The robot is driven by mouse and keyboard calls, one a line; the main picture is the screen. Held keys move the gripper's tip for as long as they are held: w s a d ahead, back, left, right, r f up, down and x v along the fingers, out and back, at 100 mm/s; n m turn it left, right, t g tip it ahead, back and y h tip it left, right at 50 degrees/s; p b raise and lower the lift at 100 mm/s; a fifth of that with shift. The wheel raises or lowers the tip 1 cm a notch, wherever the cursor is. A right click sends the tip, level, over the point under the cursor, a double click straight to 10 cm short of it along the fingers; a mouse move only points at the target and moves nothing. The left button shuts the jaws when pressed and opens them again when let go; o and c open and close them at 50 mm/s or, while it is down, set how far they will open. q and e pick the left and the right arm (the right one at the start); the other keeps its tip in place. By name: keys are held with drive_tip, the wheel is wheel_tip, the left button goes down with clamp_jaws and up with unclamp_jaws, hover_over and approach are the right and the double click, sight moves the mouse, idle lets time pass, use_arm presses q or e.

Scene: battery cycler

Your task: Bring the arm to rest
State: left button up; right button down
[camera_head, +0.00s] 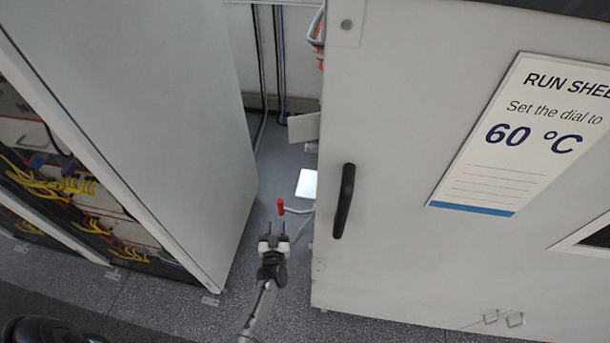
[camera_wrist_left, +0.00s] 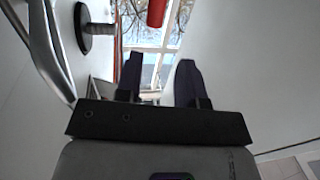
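My left gripper (camera_head: 277,228) is low in the gap between the two grey cabinets, with its arm coming up from the bottom of the head view. In the left wrist view its two dark fingers (camera_wrist_left: 158,72) stand apart with nothing between them. A red-tipped lever (camera_head: 280,206) lies just beyond the fingertips in the head view. A red cylinder (camera_wrist_left: 157,12) shows past the fingers in the wrist view, apart from them. My right gripper is not in view.
The right cabinet's door (camera_head: 400,130) has a black handle (camera_head: 344,200) and a run sheet (camera_head: 530,135) reading 60 °C. The left cabinet (camera_head: 150,110) has yellow cables (camera_head: 60,185) at its open front. The gap between them is narrow; bare floor (camera_head: 130,300) lies in front.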

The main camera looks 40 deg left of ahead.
use_arm(q)
drive_tip(key=s+d+r+m+g+h, duration=0.3)
drive_tip(key=s+d+r+h, duration=0.15)
drive_tip(key=s, duration=0.35)
drive_tip(key=s+d+r+m+g+h, duration=0.35)
drive_tip(key=s+d, duration=0.25)
drive_tip(key=s, duration=0.3)
drive_tip(key=s+d+r+m+g+h, duration=0.3)
drive_tip(key=s+d+r+g, duration=0.15)
drive_tip(key=s, duration=0.35)
drive_tip(key=w+d+r+p+v, duration=0.1)
drive_tip(key=w+p+v, duration=0.2)
drive_tip(key=p+v, duration=1.1)
drive_tip(key=shift+r+p, duration=0.3)
drive_tip(key=shift+p, duration=0.35)
